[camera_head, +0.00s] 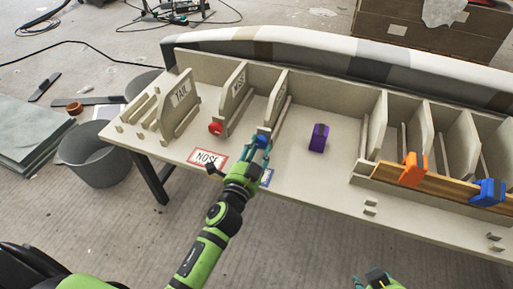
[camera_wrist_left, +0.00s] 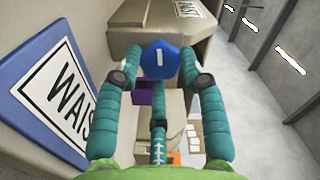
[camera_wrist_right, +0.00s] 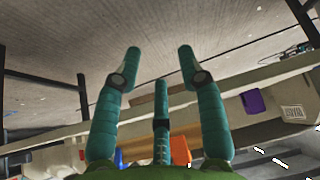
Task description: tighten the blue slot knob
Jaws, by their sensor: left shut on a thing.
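The blue slot knob (camera_head: 262,141) sits at the front of the third upright mould panel (camera_head: 280,100) on the table. My left gripper (camera_wrist_left: 160,65) is shut on this knob. In the left wrist view the knob (camera_wrist_left: 160,58) is blue and faceted with a short white mark, between the two teal side fingers. The third finger is below it. My right gripper (camera_wrist_right: 159,52) is empty, its fingers spread apart. In the head view only part of it (camera_head: 376,281) shows at the bottom edge, in front of and below the table.
A red knob (camera_head: 215,128) is at the left slot, behind a red-framed NOSE sign (camera_head: 206,160). A blue-framed WAIST sign (camera_wrist_left: 62,95) is beside my left gripper. A purple clamp (camera_head: 318,138) stands to the right. Orange (camera_head: 412,168) and blue (camera_head: 488,191) clamps grip a wooden strip.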

